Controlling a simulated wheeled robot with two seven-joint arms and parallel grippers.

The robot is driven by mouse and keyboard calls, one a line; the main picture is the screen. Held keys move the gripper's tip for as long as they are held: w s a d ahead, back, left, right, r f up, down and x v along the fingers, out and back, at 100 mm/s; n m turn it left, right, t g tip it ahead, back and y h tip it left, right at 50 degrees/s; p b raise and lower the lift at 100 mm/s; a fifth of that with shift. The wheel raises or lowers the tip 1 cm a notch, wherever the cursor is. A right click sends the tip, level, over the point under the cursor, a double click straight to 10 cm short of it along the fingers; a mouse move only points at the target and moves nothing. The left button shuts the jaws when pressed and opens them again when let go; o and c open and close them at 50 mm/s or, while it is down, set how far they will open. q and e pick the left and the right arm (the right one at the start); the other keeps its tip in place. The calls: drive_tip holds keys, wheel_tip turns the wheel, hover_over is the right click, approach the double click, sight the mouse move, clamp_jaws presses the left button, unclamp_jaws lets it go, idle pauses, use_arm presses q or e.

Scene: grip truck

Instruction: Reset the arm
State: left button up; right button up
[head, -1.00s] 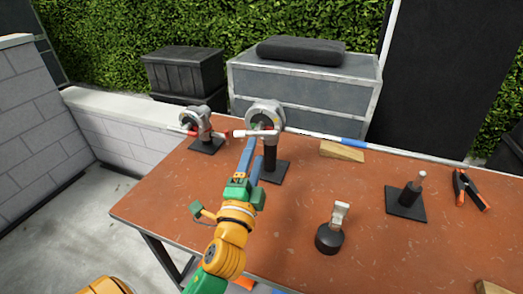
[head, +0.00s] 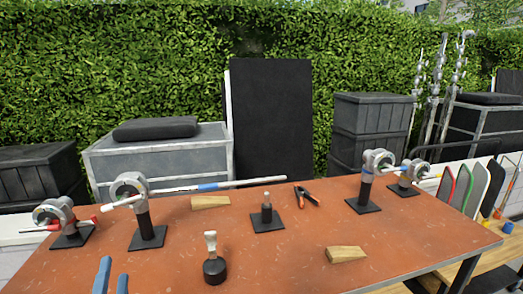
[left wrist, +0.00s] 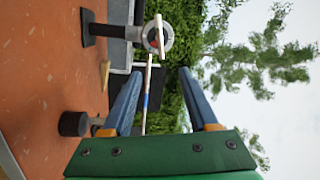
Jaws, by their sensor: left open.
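My left gripper (head: 112,278) shows at the bottom left of the head view, only its blue fingertips in frame. It also fills the lower part of the left wrist view (left wrist: 158,95), with its fingers spread apart and nothing between them. It is in front of the left grip head on its black stand (head: 145,222), apart from it. That grip head (left wrist: 155,38) shows ahead of the fingers in the left wrist view, which is turned on its side. A long rod with a blue band (head: 210,187) runs from this head. My right gripper is not in view.
The brown table (head: 330,225) holds another grip head (head: 62,220) at far left, two at right (head: 375,165), a black knob tool (head: 214,268), wooden wedges (head: 346,254), a pin stand (head: 267,215) and an orange clamp (head: 306,196). Cases and a hedge stand behind.

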use_arm(q)
wheel_tip(320, 180, down, 8)
drive_tip(key=n+g+h, duration=0.1)
drive_tip(key=n+g, duration=0.2)
drive_tip(key=s+d+f+n+g+h, duration=0.3)
drive_tip(key=s+d+f+g, duration=0.25)
drive_tip(key=s+f, duration=0.35)
drive_tip(key=s+d+f+n+g+h, duration=0.35)
drive_tip(key=s+f+g, duration=0.25)
drive_tip(key=s+f, duration=0.35)
wheel_tip(320, 180, down, 15)
drive_tip(key=m, duration=0.1)
drive_tip(key=s+a+f+g, duration=0.1)
drive_tip(key=s+f+g, duration=0.1)
drive_tip(key=s+f, duration=0.8)
drive_tip(key=s, duration=0.3)
drive_tip(key=shift+a+f, duration=0.2)
drive_tip(key=shift+f, duration=0.2)
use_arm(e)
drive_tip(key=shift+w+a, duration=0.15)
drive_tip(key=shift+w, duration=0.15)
